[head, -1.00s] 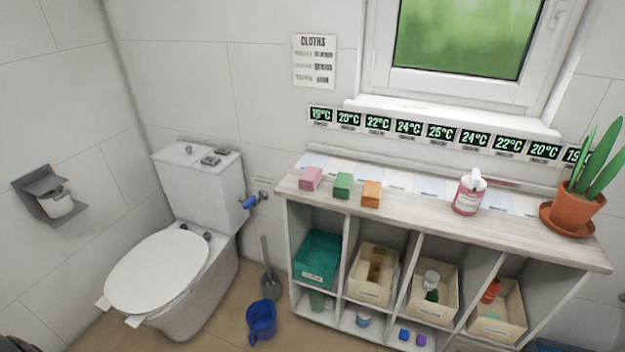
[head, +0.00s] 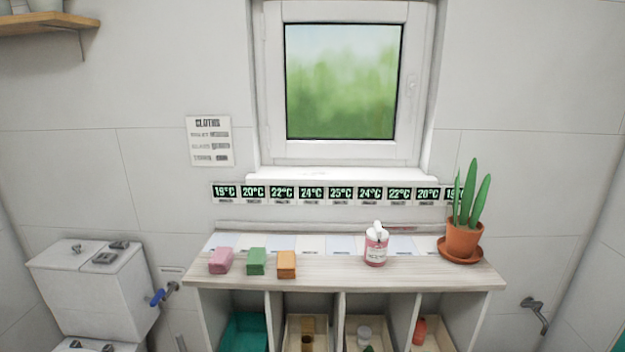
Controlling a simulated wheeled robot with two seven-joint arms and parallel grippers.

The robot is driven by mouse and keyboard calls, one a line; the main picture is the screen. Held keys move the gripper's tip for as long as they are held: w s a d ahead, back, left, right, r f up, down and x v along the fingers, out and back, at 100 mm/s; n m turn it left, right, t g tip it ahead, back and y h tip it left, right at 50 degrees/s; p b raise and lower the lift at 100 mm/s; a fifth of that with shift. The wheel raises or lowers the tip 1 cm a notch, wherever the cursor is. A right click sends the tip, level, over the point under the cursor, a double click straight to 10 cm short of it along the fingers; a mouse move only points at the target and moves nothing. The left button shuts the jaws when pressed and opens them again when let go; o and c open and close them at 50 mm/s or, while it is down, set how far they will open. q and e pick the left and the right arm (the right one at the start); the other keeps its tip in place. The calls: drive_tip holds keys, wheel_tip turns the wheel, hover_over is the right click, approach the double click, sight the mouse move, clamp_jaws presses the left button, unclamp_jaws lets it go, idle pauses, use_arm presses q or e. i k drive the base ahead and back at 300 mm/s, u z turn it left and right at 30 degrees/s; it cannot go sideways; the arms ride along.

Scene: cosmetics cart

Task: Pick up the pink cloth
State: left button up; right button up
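The pink cloth (head: 220,261) is a small folded block on the left end of the wooden shelf top (head: 400,276). A green cloth (head: 257,261) lies just to its right, and an orange cloth (head: 287,264) lies right of the green one. The cloths stand apart with small gaps. Neither of my grippers shows in the head view. Nothing covers the pink cloth.
A pink-labelled bottle (head: 376,247) and a potted plant (head: 465,238) stand further right on the shelf top. Cubbies with bins sit below. A toilet cistern (head: 95,290) with a blue-handled valve (head: 158,297) is at left. A cloth notice (head: 209,141) hangs on the wall.

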sight(221, 257)
drive_tip(key=z, duration=0.3)
drive_tip(key=k, duration=0.75)
drive_tip(key=z, duration=0.6)
drive_tip(key=k, duration=0.5)
drive_tip(key=u, duration=0.75)
drive_tip(key=i, duration=1.55)
drive_tip(key=z, duration=0.5)
